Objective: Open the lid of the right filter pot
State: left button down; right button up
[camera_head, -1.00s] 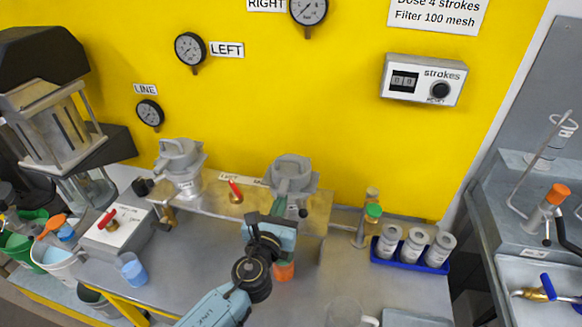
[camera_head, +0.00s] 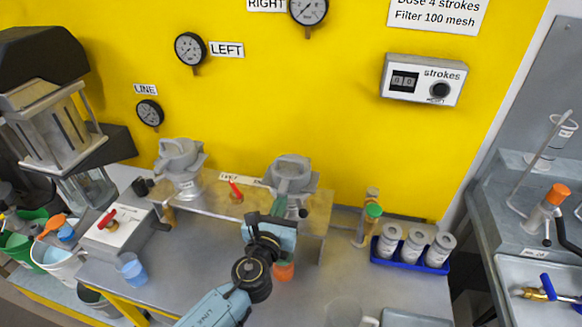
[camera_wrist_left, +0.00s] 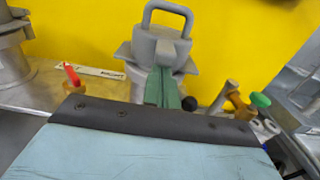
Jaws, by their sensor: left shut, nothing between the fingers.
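The right filter pot (camera_head: 291,173) is a grey metal pot on the raised metal shelf, against the yellow wall. In the left wrist view, the pot (camera_wrist_left: 137,52) stands straight ahead, with a grey loop handle (camera_wrist_left: 167,8) rising at its top. My left gripper (camera_head: 281,205) is in front of the pot, its fingers pointing at it. In the left wrist view, its greenish fingers (camera_wrist_left: 163,88) are together with nothing between them, and they hide part of the pot's front. I cannot tell whether they touch it. My right gripper is not in view.
The other filter pot (camera_head: 181,168) stands to the left on the same shelf (camera_head: 215,200). A red-handled valve (camera_head: 236,192) sits between the pots. A green-capped brass fitting (camera_head: 373,212) and a blue rack (camera_head: 411,257) of cylinders are to the right. An orange-topped item (camera_head: 284,270) is below the gripper.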

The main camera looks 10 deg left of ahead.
aim_at(280, 193)
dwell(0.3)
pick_arm(q)
jog(key=r+p, duration=0.4)
jog(key=shift+w+r, duration=0.1)
jog(key=shift+w, duration=0.2)
jog(key=shift+w+r+p, duration=0.25)
jog(key=shift+r+p, duration=0.25)
jog(key=shift+r, duration=0.1)
jog(key=shift+w+r+p, duration=0.2)
jog(key=shift+r+p, duration=0.3)
jog(key=shift+r, duration=0.05)
jog(key=shift+w+r, duration=0.3)
jog(key=shift+r, duration=0.4)
